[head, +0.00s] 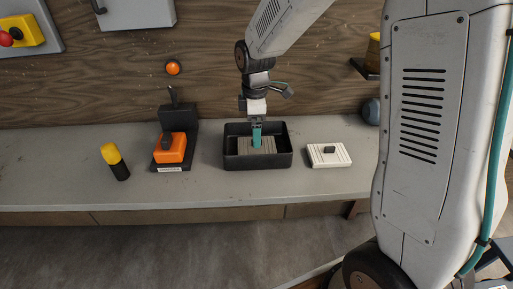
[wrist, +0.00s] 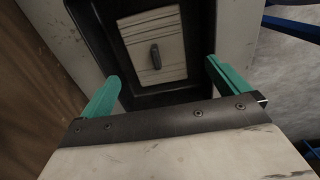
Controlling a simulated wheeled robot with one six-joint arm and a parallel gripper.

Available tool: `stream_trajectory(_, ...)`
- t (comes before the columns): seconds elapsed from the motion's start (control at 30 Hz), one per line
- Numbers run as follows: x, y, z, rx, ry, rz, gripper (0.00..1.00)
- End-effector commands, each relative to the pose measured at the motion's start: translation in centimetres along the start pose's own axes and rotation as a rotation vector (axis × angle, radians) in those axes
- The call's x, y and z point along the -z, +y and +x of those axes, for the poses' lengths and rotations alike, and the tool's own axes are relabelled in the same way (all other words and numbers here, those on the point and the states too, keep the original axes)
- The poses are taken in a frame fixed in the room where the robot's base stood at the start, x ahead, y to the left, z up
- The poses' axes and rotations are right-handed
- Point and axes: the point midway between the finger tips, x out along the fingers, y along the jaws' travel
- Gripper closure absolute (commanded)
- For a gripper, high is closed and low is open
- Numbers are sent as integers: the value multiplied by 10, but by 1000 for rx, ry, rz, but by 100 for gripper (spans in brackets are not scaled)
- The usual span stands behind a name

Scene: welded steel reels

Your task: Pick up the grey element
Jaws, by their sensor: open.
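The grey element (head: 243,146) is a ribbed block lying in a black tray (head: 258,162) on the bench. In the wrist view the block (wrist: 173,68) looks pale grey-beige, with a dark upright handle (wrist: 155,56) at its middle. My gripper (head: 257,145) has teal fingers and is over the tray, partly covering the block in the head view. In the wrist view my gripper (wrist: 160,78) is open, its fingers wide apart to either side of the block, with nothing between them. Whether the fingertips touch anything cannot be told.
A white ribbed block (head: 319,159) with a dark handle lies right of the tray. An orange device (head: 171,155) on a black stand is to the left, then a yellow-and-black cylinder (head: 115,162). The tray's walls (wrist: 99,45) surround the block. The bench front (head: 200,194) is clear.

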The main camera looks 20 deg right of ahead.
Motion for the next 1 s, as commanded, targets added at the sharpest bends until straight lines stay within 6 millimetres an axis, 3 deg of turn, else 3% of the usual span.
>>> stream_trajectory(0.43,-4,5,59,3,-1,3,0)
stream_trajectory(0.77,-4,5,66,1,0,3,0)
stream_trajectory(0.9,-4,5,66,1,0,3,39)
stream_trajectory(1.0,-4,5,66,1,0,3,42)
